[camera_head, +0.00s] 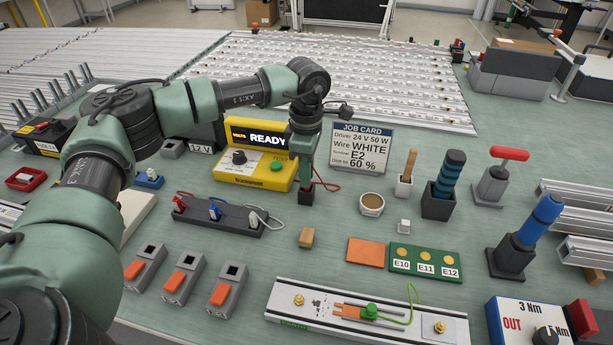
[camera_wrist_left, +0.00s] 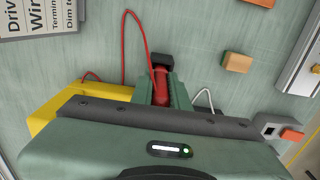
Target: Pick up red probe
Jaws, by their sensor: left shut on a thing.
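The red probe (camera_wrist_left: 161,88) shows in the left wrist view as a red body between the two green fingers of my left gripper (camera_wrist_left: 160,80). A red cable (camera_wrist_left: 129,38) loops from it. In the head view my left gripper (camera_head: 305,178) points down, shut on the probe, which the fingers mostly hide. A small black holder (camera_head: 306,197) stands right below the fingertips; it also shows beyond the probe in the wrist view (camera_wrist_left: 163,59). I cannot tell whether the probe's tip is still inside it. My right gripper is not in view.
The yellow READY meter (camera_head: 240,178) stands left of the gripper, the job card (camera_head: 361,145) behind right. A white cup (camera_head: 371,205) and a black holder with a blue-banded tool (camera_head: 438,205) stand to the right. A dark rack with plugs (camera_head: 222,220) lies at front left.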

